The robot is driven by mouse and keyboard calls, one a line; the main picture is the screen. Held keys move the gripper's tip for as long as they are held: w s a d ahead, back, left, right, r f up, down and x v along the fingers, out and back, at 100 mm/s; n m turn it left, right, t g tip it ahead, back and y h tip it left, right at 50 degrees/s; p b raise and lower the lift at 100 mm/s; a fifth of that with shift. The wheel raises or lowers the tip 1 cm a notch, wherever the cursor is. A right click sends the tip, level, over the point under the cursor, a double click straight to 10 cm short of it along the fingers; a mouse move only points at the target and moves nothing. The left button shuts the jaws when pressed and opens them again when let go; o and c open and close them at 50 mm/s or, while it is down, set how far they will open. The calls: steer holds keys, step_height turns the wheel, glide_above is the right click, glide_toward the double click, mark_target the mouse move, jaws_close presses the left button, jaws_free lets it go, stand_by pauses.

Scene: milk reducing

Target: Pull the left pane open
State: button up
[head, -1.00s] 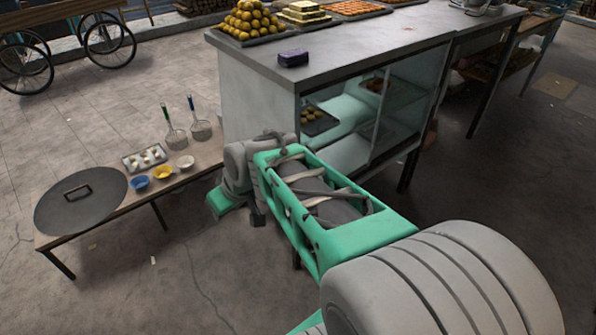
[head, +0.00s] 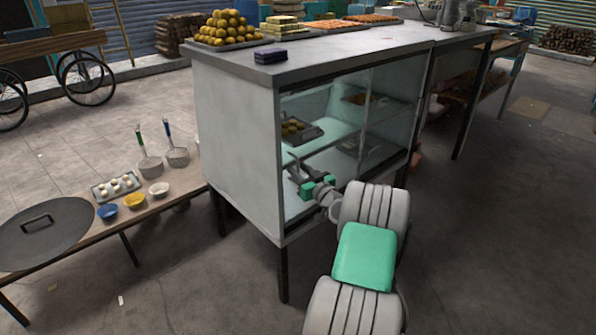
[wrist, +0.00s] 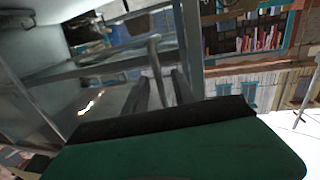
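The glass-fronted cabinet (head: 237,130) stands in the middle of the head view. Its left pane (head: 335,98) covers the left half of the front; clear glass makes its exact edges hard to tell. My gripper (head: 293,165) is at the lower left part of that front, its fingers spread and pointing left. In the wrist view a pale slim upright bar (wrist: 157,68), perhaps a handle, shows between the two fingers of my gripper (wrist: 160,92). The fingers look apart; whether they touch the bar is unclear.
A tray of round sweets (head: 297,130) sits inside the cabinet. Sweets and a purple box (head: 270,55) stand on its top. A low bench (head: 165,203) with bowls, strainers and a round lid (head: 42,232) is at left.

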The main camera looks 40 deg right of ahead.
steer(key=shift+w, duration=0.25)
steer(key=shift+c, duration=0.5)
jaws_close()
stand_by(0.8)
